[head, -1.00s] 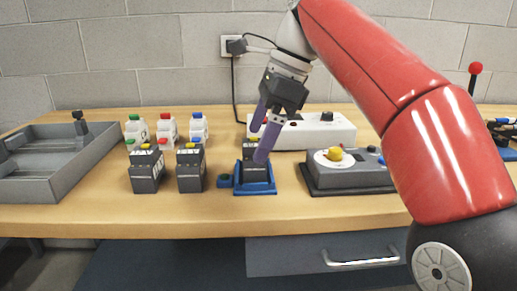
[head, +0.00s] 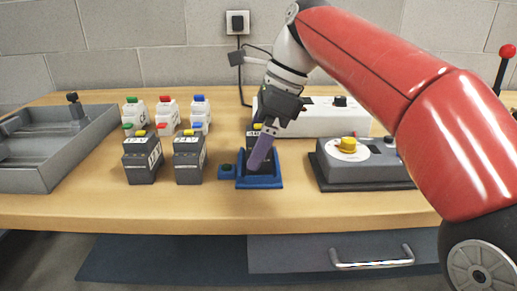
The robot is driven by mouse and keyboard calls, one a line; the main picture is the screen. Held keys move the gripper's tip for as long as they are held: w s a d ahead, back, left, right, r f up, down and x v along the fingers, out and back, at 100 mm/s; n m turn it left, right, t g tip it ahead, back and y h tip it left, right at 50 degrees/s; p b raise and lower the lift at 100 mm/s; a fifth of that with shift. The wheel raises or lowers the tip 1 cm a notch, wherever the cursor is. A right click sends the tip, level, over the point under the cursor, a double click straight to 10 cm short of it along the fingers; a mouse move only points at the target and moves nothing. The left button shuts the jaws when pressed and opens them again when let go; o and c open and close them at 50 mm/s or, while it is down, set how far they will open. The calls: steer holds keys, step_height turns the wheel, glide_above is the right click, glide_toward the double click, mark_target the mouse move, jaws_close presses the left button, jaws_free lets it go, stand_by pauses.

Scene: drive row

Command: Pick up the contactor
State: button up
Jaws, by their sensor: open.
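Several dark block-shaped units with yellow tops, which look like contactors, are on the bench. One contactor (head: 256,144) sits in a blue holder (head: 262,183), largely covered by my near finger. Two more dark units, the left one (head: 143,160) and the right one (head: 188,160), stand loose to its left. My gripper (head: 258,149) points down over the blue holder with its purple fingers open. The near finger is in front of the contactor; the far finger is mostly hidden behind it. I cannot tell whether either finger touches it.
A grey tray (head: 45,180) lies at the left. A white box (head: 325,120) is behind my gripper. A grey control box (head: 365,172) with a yellow knob is to the right. The front bench strip is clear.

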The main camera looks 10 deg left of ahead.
mark_target(254, 130)
steer(key=shift+a+f, duration=0.25)
steer(key=shift+f, duration=0.4)
steer(key=c, duration=1.3)
steer(key=shift+r, duration=0.15)
steer(key=shift+r, duration=4.9)
